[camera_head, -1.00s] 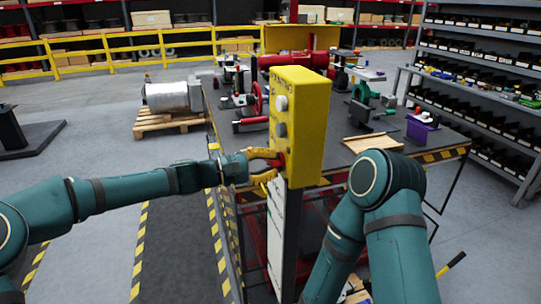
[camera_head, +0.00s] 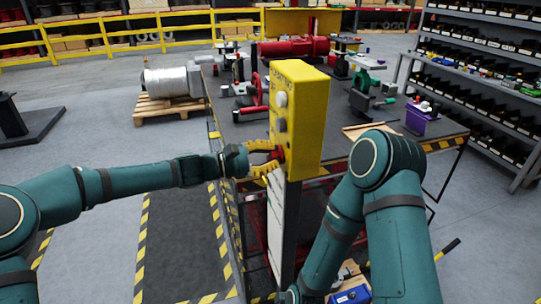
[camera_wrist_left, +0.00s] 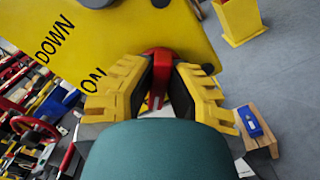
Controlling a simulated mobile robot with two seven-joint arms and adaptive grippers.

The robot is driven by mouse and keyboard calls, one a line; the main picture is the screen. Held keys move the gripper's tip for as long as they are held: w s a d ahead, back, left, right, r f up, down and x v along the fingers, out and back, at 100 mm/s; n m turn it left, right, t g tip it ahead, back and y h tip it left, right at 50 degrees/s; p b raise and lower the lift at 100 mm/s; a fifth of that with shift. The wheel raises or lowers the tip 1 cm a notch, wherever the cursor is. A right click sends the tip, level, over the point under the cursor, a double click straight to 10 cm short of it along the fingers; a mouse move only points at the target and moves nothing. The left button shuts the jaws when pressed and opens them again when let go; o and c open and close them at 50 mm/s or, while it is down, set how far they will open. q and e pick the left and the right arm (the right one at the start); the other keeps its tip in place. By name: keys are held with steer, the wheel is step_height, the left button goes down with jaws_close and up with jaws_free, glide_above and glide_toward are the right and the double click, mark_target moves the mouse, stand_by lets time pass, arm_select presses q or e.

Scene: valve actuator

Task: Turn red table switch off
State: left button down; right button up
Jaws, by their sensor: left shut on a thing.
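The yellow control box (camera_head: 306,120) stands upright on a post at the near edge of the table. The red switch (camera_head: 280,154) is low on its left-facing side, below a white knob (camera_head: 281,99) and a grey knob (camera_head: 281,125). My left gripper (camera_head: 272,162) reaches it from the left and is shut on the red switch. In the left wrist view the red switch (camera_wrist_left: 158,64) sits between the two yellow fingers (camera_wrist_left: 158,85). The words "DOWN" and "ON" show on the box face there. The switch's exact angle is hard to tell. My right gripper is out of view.
The dark table (camera_head: 348,130) behind the box holds a red valve assembly (camera_head: 293,48), a green vise (camera_head: 362,82) and a purple bin (camera_head: 420,120). My right arm is bent close to the box's right. Grey shelving (camera_head: 490,90) stands at the right. Floor at left is open.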

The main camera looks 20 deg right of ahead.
arm_select(q)
steer(key=shift+r, duration=0.1)
steer(key=c, duration=0.9)
jaws_free()
steer(key=shift+d, duration=0.1)
steer(key=shift+c, duration=0.2)
steer(key=a, duration=1.2)
steer(key=shift+s, duration=0.25)
